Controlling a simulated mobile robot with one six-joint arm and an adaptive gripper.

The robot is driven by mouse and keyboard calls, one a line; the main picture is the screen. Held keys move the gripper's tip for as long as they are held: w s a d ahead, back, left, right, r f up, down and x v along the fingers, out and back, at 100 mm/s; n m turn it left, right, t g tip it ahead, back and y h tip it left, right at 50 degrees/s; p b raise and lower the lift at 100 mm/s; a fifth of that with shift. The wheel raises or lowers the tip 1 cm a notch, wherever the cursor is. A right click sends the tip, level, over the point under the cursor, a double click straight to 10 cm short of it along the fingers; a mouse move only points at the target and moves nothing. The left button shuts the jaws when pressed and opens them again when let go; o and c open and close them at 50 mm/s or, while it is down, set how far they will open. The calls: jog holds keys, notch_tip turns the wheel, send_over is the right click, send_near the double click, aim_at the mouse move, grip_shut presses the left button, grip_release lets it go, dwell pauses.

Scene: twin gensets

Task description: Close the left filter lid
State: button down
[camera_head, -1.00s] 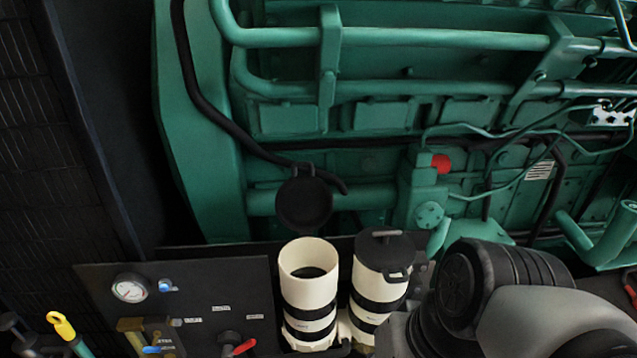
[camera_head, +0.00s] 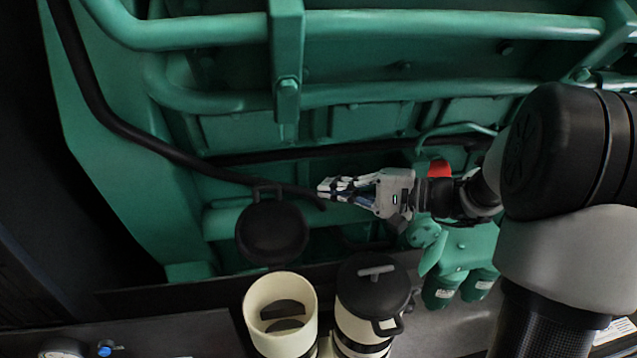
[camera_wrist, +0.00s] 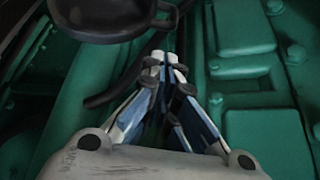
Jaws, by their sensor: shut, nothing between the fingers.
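The left filter is a white canister (camera_head: 252,312) with an open top in the head view. Its round black lid (camera_head: 272,236) stands raised behind it, tilted up, with a small loop at its top edge. The lid also shows at the top left of the wrist view (camera_wrist: 108,14). My gripper (camera_head: 322,187) is shut and empty. It points left in the head view, a little above and to the right of the lid, and no contact with the lid shows. In the wrist view my gripper (camera_wrist: 165,58) has its fingertips together just below the lid's right side.
The right filter (camera_head: 360,325) has its black lid (camera_head: 375,285) down on top. A black hose (camera_head: 150,150) runs behind the raised lid. Green engine pipes (camera_head: 440,25) and a red cap (camera_head: 439,168) lie behind my arm. A dark panel with a gauge (camera_head: 62,350) is at lower left.

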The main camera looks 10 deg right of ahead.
jog(key=x, duration=0.8)
jog(key=shift+a+b, duration=0.3)
jog(key=shift+b, duration=0.05)
jog(key=shift+w+d, duration=0.15)
